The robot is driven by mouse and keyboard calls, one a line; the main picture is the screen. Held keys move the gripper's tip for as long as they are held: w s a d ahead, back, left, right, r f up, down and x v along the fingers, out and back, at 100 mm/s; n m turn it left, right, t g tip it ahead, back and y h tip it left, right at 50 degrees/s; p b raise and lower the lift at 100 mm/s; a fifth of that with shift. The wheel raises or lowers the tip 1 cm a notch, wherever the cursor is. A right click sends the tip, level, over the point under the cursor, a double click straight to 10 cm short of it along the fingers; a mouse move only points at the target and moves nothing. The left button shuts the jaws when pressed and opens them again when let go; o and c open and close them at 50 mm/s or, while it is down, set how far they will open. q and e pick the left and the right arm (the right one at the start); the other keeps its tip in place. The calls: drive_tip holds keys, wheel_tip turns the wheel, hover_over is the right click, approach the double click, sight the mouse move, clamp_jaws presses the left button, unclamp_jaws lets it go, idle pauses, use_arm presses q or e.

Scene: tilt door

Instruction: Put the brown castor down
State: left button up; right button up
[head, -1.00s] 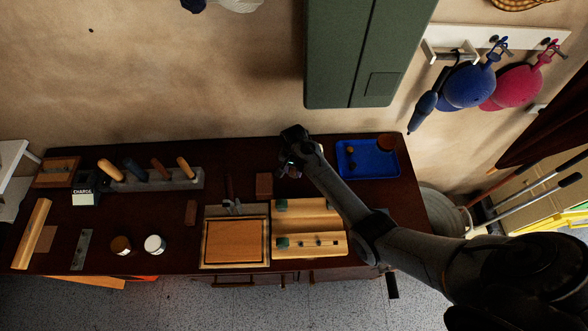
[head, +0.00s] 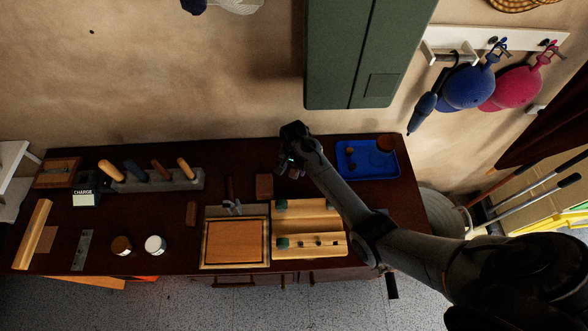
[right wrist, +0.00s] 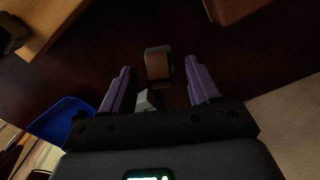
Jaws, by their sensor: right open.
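A small brown block-like piece with a lighter grey edge, apparently the brown castor (right wrist: 158,62), is on the dark tabletop in the right wrist view. It lies between and just beyond the tips of my right gripper (right wrist: 160,72), whose two purple fingers stand apart, clear of it. A small pale grey piece (right wrist: 147,100) shows nearer the palm; I cannot tell if it belongs to the castor. In the head view my right gripper (head: 291,168) is over the back of the bench, left of the blue tray; the castor is not discernible there. My left gripper is out of view.
The blue tray (head: 357,173) holds small items. A reddish-brown block (head: 264,186) is left of the gripper. A wooden fixture (head: 310,205) and a framed board (head: 235,262) are in front. The green cabinet (head: 350,60) hangs behind, above the bench.

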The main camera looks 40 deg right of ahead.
wheel_tip(320, 180, up, 10)
drive_tip(key=shift+f+p, duration=0.2)
drive_tip(key=shift+p, duration=0.2)
drive_tip(key=s+a+r+n+t, duration=0.1)
drive_tip(key=s+a+n, duration=0.3)
drive_tip(key=s, duration=0.5)
drive_tip(key=s+a+r+n+t, duration=0.1)
drive_tip(key=s+a+n, duration=0.3)
drive_tip(key=s, duration=0.4)
drive_tip(key=s+a+r+n+t, duration=0.1)
drive_tip(key=s+a+n, duration=0.3)
drive_tip(key=s, duration=0.5)
drive_tip(key=shift+s+r+n+t, duration=0.35)
drive_tip(key=shift+r+n, duration=0.25)
drive_tip(key=shift+n, duration=0.4)
wheel_tip(320, 180, up, 18)
drive_tip(key=p, duration=1.8)
drive_tip(key=shift+r, duration=0.2)
drive_tip(key=shift+f, duration=0.15)
